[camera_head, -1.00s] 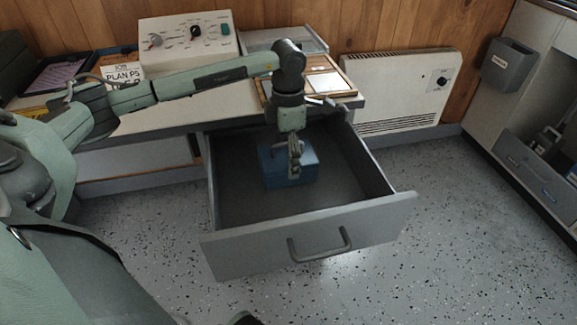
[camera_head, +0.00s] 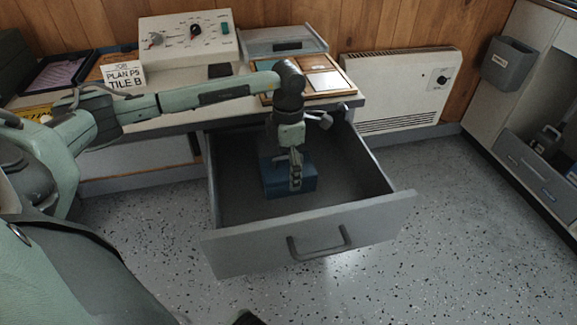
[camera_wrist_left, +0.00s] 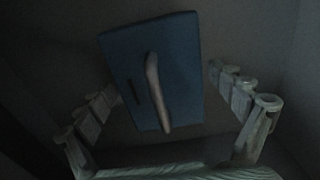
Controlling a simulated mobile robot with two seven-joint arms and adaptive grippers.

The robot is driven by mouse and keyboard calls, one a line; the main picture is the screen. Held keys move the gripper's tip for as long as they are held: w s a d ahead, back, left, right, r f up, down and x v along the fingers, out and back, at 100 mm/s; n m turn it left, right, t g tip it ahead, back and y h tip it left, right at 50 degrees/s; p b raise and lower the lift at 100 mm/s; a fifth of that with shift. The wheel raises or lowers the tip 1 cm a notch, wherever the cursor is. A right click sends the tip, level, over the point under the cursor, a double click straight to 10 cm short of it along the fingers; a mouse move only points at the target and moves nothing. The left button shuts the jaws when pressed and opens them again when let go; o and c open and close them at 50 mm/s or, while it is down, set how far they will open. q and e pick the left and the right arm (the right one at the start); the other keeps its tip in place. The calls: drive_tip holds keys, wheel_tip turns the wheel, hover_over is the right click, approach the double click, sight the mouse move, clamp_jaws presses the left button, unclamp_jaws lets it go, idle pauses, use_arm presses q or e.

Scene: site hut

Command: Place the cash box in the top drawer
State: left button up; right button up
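The cash box (camera_head: 306,185) is blue with a pale handle on top. It sits inside the open grey top drawer (camera_head: 310,243), towards the back, and looks upright on the drawer floor. My left gripper (camera_head: 295,172) points down into the drawer right over the box and hides part of it. In the left wrist view the box (camera_wrist_left: 122,62) lies between the spread fingers of the left gripper (camera_wrist_left: 163,88). The fingers are apart from the handle (camera_wrist_left: 156,95), with gaps at both sides. My right gripper is not in view.
The desk (camera_head: 180,122) above the drawer holds a control panel (camera_head: 190,38), a plan sign (camera_head: 124,75) and trays. A heater (camera_head: 402,90) is on the back wall. The drawer's front half and the speckled floor to the right (camera_head: 470,240) are clear.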

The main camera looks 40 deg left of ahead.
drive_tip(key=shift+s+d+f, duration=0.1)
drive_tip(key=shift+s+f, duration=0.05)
use_arm(q)
drive_tip(key=shift+r, duration=0.1)
drive_tip(key=shift+r, duration=0.25)
wheel_tip(320, 180, up, 3)
drive_tip(key=shift+w, duration=0.1)
wheel_tip(320, 180, up, 8)
drive_tip(key=shift+f, duration=0.15)
drive_tip(key=shift+r, duration=0.4)
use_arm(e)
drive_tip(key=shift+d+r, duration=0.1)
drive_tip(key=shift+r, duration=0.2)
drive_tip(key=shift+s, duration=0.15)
